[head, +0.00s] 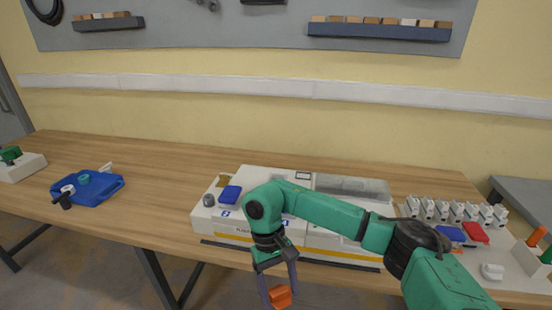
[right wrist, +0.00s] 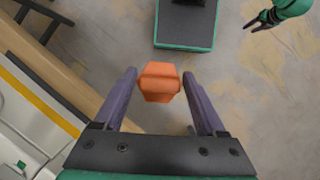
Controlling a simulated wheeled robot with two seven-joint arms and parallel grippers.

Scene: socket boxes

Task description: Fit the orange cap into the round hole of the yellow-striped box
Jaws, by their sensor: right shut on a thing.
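The orange cap (head: 280,296) is between the fingers of my right gripper (head: 278,290), which is shut on it. The right wrist view shows the cap (right wrist: 160,82) gripped between the two purple fingers, over the floor in front of the table edge. The white yellow-striped box (head: 236,234) lies on the table, behind and above the gripper in the head view. My right arm covers its middle, and I cannot make out the round hole. A small part of the box (right wrist: 30,120) shows in the right wrist view. My left gripper (right wrist: 258,22) appears empty with its fingers apart.
A blue tray (head: 110,190) with small parts is at the left. A row of white sockets (head: 455,210), a blue piece (head: 450,233) and a red piece (head: 475,233) are at the right. The tabletop between the blue tray and the box is clear.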

